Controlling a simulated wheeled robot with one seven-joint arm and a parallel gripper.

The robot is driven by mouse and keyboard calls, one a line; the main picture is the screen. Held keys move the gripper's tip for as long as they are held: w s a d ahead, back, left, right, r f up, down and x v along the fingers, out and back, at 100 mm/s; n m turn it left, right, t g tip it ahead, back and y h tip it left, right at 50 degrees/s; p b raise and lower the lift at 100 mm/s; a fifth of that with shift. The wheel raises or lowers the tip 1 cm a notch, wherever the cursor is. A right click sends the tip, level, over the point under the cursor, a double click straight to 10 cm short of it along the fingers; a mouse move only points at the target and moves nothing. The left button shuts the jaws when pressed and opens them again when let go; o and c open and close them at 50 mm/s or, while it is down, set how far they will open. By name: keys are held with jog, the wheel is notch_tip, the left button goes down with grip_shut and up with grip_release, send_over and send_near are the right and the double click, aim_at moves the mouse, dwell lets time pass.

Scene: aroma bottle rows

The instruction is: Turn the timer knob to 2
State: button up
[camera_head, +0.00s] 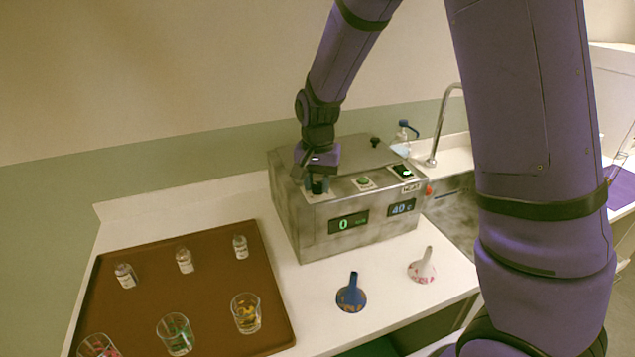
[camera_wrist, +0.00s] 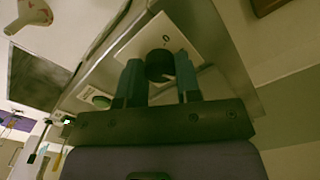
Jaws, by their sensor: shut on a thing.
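The timer knob (camera_wrist: 159,64) is a small black round knob on a pale plate on top of the steel machine (camera_head: 290,222). In the wrist view my gripper (camera_wrist: 160,72) has one finger on each side of the knob and is shut on it. In the head view my gripper (camera_head: 316,184) reaches down from above onto the machine's left front top. The left display (camera_head: 348,224) on the front shows a green 0. The knob's pointer direction cannot be made out.
A brown tray (camera_head: 150,262) with bottles and glasses lies left. A blue funnel (camera_head: 351,297) and a white funnel (camera_head: 422,269) stand in front. A sink tap (camera_head: 440,125) is behind right.

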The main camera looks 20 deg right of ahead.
aim_at(318, 185)
dwell(0.4)
jog(key=o, duration=0.9)
jog(key=shift+r, duration=0.1)
notch_tip(318, 185, up, 11)
jog(key=shift+f, duration=0.15)
